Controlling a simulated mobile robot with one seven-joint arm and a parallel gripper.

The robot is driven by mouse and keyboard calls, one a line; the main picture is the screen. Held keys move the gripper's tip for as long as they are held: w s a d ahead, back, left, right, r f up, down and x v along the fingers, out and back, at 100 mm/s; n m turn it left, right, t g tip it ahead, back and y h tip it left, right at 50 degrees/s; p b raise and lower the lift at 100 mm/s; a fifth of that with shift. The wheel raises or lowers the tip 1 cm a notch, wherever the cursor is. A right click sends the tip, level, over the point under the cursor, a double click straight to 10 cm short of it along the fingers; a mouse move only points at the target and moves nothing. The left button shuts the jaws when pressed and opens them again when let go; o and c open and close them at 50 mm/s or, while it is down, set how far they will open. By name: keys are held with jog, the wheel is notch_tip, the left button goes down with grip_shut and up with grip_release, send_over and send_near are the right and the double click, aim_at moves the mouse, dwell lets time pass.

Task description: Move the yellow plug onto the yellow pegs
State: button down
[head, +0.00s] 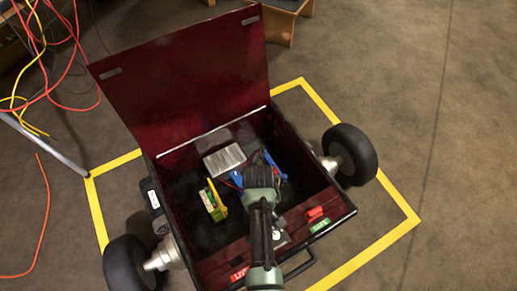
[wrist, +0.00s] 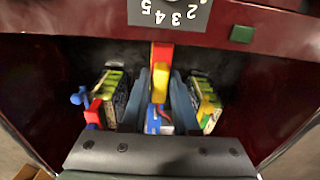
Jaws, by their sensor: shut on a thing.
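My gripper (wrist: 161,100) is over the inside of the open dark red box, and its grey-blue fingers are closed around a narrow part with yellow on it. This looks like the yellow plug (wrist: 160,85); red shows just above it and blue and white below it. In the head view my arm hides the held part. A block with yellow and green on it (head: 214,202) stands left of my gripper in the head view; it shows at the right in the wrist view (wrist: 207,108). I cannot make out separate yellow pegs on it.
Another block (wrist: 112,98) with blue and red parts beside it stands left of my fingers in the wrist view. A silver block (head: 224,160) lies at the back of the box. The raised lid (head: 185,75) and the box walls close in the space.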

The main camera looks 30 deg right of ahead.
jog(key=c, duration=0.6)
grip_release()
notch_tip(320, 180, up, 13)
jog(key=p, duration=0.7)
jog(key=shift+f, duration=0.1)
